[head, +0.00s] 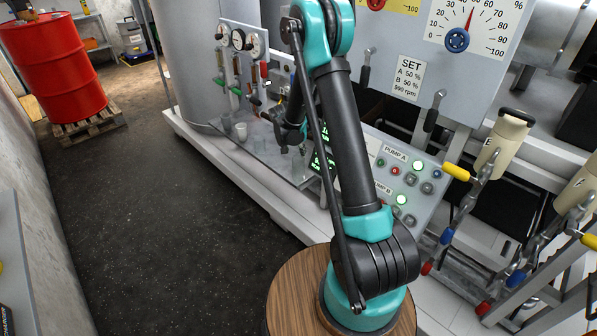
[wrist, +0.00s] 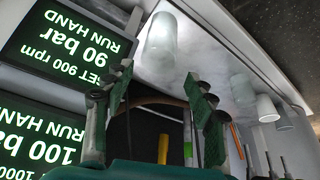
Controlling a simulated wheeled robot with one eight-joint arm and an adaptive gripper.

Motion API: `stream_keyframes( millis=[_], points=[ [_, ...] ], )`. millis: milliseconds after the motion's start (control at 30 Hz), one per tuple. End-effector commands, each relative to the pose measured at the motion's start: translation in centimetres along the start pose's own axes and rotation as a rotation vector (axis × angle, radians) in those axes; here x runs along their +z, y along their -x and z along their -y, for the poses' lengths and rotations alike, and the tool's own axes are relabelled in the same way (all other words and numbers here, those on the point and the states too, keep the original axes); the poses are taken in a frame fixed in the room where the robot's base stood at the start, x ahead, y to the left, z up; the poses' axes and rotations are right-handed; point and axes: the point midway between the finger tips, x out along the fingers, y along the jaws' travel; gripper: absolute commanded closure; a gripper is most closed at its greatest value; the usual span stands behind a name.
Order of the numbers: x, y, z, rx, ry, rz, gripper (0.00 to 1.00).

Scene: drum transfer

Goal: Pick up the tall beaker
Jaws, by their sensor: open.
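A tall clear glass beaker (wrist: 160,38) stands on the pale shelf, at the upper middle of the wrist view. In the head view the tall beaker (head: 298,163) shows only faintly, just below my gripper (head: 291,138) and close to it. In the wrist view, the two fingers of my gripper (wrist: 147,92) are spread apart with nothing between them. The beaker appears beyond the fingertips, apart from them. In the head view my arm partly covers this area and the fingers are small and dark.
A white cup (head: 241,131) and smaller glassware (wrist: 242,90) stand farther along the shelf (head: 262,150). Lit green displays (wrist: 70,38) are close beside my gripper. Gauges and valves (head: 239,40) rise behind the shelf. A red drum (head: 52,65) stands on a pallet across open floor.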

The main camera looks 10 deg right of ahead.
Motion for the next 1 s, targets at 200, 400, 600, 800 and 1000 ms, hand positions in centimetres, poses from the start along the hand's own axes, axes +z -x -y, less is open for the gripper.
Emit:
stream_keyframes(
  millis=[200, 400, 600, 800, 1000],
  points=[
    [-0.1, -2.7, 0.0, 0.0, 0.0, 0.0, 0.44],
    [-0.1, -3.6, 0.0, 0.0, 0.0, 0.0, 0.44],
    [-0.4, -6.2, 0.0, 0.0, -0.001, -0.001, 0.44],
    [-0.5, -8.1, 0.0, 0.0, 0.0, -0.001, 0.44],
    [-0.4, -8.3, 0.0, 0.0, 0.001, 0.0, 0.44]
  ],
)
